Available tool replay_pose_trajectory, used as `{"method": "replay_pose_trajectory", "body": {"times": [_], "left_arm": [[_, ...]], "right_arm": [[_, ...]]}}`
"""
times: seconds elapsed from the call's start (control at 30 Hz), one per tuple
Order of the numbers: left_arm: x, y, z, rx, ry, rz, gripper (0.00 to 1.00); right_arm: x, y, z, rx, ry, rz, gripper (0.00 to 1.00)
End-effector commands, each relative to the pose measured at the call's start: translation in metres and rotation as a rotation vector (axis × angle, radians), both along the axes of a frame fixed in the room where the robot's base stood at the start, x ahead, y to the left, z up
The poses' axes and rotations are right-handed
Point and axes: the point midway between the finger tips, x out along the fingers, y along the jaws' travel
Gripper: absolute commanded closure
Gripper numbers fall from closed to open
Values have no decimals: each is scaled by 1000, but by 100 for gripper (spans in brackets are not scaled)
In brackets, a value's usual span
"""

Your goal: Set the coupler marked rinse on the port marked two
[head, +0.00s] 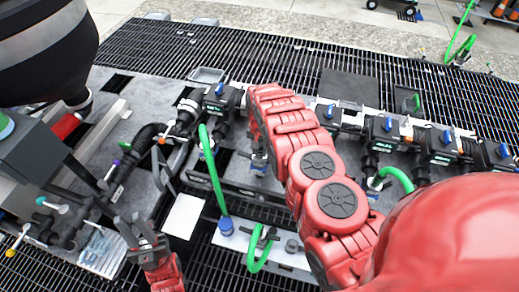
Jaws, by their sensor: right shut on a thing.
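My right arm reaches up from the lower right to the manifold (351,130). Its forearm covers my right gripper's fingers and what they hold, so I cannot tell which coupler it is. My left gripper (138,232) is low at the left, its dark fingers apart and empty. A green hose (212,165) runs from the manifold's left end down to a blue fitting (226,226). Another green hose (396,175) curves at the manifold's right part. The port labels and the rinse mark are too small to read. Port two cannot be picked out.
Several blue-topped valves line the manifold, one being the leftmost valve (220,89). A looped green hose (256,258) stands on a pale plate below it. Black hoses and pipes (132,165) crowd the left. A small metal tray (207,75) lies behind; the dark grating (160,45) there is mostly clear.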

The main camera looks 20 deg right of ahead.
Motion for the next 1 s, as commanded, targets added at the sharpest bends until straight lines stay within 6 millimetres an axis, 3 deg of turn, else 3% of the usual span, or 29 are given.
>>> {"method": "replay_pose_trajectory", "body": {"times": [0.1, 0.13, 0.3, 0.73, 1.0], "left_arm": [[0, 0, 0, 0, 0, 0, 74], [0, 0, 0, 0, 0, 0, 74], [0, 0, 0, 0, 0, 0, 74], [0, 0, -2, 0, 0, 0, 74], [0, 0, -12, 0, 0, 0, 74]], "right_arm": [[1, 0, 1, 0, -1, 0, 100], [1, 0, 1, 0, -1, 0, 62], [0, 0, 1, -1, -1, 0, 31], [1, -1, 5, -1, -2, 0, 30], [1, 1, 37, 0, -1, 1, 30]]}}
